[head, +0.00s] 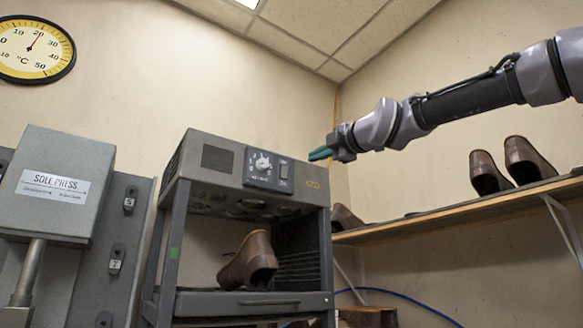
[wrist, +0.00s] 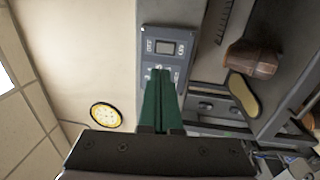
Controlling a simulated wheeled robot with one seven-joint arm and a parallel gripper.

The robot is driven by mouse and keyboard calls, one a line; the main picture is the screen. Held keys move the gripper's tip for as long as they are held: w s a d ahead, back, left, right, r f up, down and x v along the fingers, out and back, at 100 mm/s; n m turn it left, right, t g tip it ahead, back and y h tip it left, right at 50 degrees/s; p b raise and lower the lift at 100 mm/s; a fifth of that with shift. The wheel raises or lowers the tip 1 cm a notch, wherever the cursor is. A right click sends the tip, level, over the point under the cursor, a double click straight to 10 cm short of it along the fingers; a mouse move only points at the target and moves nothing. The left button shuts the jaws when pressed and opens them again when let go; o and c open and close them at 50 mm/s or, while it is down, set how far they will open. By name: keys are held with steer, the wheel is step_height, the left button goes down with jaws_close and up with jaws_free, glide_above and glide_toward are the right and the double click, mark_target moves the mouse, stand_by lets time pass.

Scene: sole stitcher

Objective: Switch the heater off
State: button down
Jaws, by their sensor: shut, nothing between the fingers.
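The heater (head: 215,158) is a grey metal unit on a dark frame. Its front panel (head: 252,180) carries a round white knob (head: 263,163) with markings around it and a small rectangular switch (head: 284,171) to the right. In the wrist view the panel (wrist: 150,33) and the switch (wrist: 165,47) show just beyond my fingertips, and the knob is mostly hidden behind them. My gripper (head: 320,154) is shut and empty, its green fingers together, right of the panel in the head view. In the wrist view my gripper (wrist: 160,72) points at the panel. It looks apart from the panel.
A brown shoe (head: 250,262) stands on the heater's lower shelf. The sole press (head: 68,165) is at the left. A wooden wall shelf (head: 450,210) with several shoes is at the right. A round thermometer (head: 35,50) hangs on the wall. The air before the panel looks clear.

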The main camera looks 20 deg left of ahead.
mark_target(285, 168)
steer(key=x, duration=1.1)
steer(key=shift+w+a, duration=0.1)
steer(key=shift+w+a+r, duration=0.1)
steer(key=shift+w+a, duration=0.25)
steer(key=shift+w+a+r, duration=0.1)
